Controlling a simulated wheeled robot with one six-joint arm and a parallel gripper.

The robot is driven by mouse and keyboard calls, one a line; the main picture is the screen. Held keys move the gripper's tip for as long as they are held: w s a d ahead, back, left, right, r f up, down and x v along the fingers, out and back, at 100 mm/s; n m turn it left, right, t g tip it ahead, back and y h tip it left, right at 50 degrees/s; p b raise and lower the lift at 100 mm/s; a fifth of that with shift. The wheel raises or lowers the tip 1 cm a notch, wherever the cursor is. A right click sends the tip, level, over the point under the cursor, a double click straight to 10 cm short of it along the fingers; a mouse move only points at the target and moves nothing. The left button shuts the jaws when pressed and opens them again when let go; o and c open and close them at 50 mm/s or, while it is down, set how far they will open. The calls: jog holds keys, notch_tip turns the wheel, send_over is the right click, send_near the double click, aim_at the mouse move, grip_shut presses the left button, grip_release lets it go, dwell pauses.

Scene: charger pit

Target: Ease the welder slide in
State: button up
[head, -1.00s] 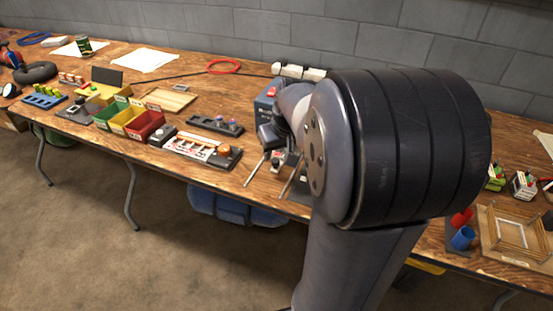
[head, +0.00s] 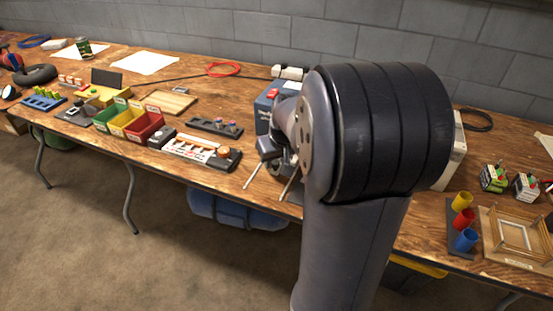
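A blue housing with a red top detail (head: 268,103), likely part of the welder, stands on the bench behind my arm. I cannot tell whether the fingers are apart or touch anything.
A pale casing (head: 454,152) shows right of my arm, near a black cable coil (head: 477,121). Colored cups (head: 465,240) and a wooden frame (head: 519,238) are at right. A striped block (head: 195,149) and colored bins (head: 147,127) are at left.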

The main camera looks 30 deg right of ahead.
grip_shut()
dwell(0.3)
jog(key=shift+w+d, duration=0.35)
jog(key=shift+d, duration=0.1)
jog(key=shift+o, duration=1.3)
grip_release()
jog(key=shift+d, duration=0.1)
jog(key=p+v, duration=0.2)
jog(key=v, duration=0.8)
jog(key=shift+s+r+p, duration=0.2)
jog(key=shift+r+p, duration=0.15)
jog(key=shift+p, duration=0.05)
